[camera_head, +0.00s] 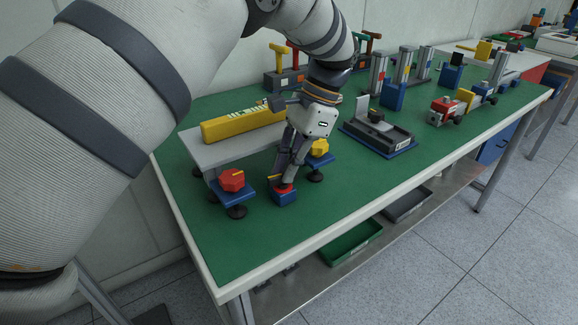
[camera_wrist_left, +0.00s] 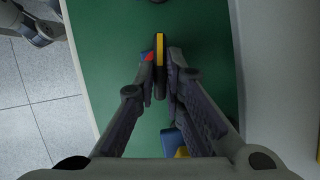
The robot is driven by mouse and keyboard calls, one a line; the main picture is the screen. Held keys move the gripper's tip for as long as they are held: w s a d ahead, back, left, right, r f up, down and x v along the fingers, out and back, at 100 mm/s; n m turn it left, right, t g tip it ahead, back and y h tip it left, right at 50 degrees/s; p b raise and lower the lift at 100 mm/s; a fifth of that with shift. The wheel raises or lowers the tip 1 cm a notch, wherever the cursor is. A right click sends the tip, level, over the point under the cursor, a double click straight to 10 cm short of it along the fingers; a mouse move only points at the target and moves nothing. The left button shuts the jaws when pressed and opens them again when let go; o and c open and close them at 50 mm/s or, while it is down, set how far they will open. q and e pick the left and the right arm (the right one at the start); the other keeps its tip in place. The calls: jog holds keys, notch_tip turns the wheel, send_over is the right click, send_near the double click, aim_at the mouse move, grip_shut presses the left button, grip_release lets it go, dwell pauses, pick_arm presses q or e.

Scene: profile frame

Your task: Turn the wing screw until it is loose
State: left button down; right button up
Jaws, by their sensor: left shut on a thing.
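The wing screw (camera_head: 275,177) shows in the head view as a small yellow-edged wing over a red part, on a small blue block (camera_head: 285,198) near the table's front edge. My left gripper (camera_head: 283,180) reaches down from above and is shut on the wing. In the left wrist view the wing screw (camera_wrist_left: 160,60) is a narrow dark and yellow bar seen from above, held between the fingertips of my left gripper (camera_wrist_left: 161,84). The fingers hide part of the screw, and its thread is not visible. My right gripper is not in view.
A grey plate fixture with a yellow bar (camera_head: 240,124) stands close behind my gripper. A red knob (camera_head: 232,180) and a yellow knob (camera_head: 319,147) sit at its front corners on blue bases. A dark device (camera_head: 378,136) stands to the right. The green tabletop (camera_head: 245,255) in front is clear.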

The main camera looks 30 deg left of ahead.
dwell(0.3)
pick_arm(q)
jog(key=c, duration=1.7)
grip_release()
jog(key=shift+v, duration=6)
jog(key=shift+a, duration=0.15)
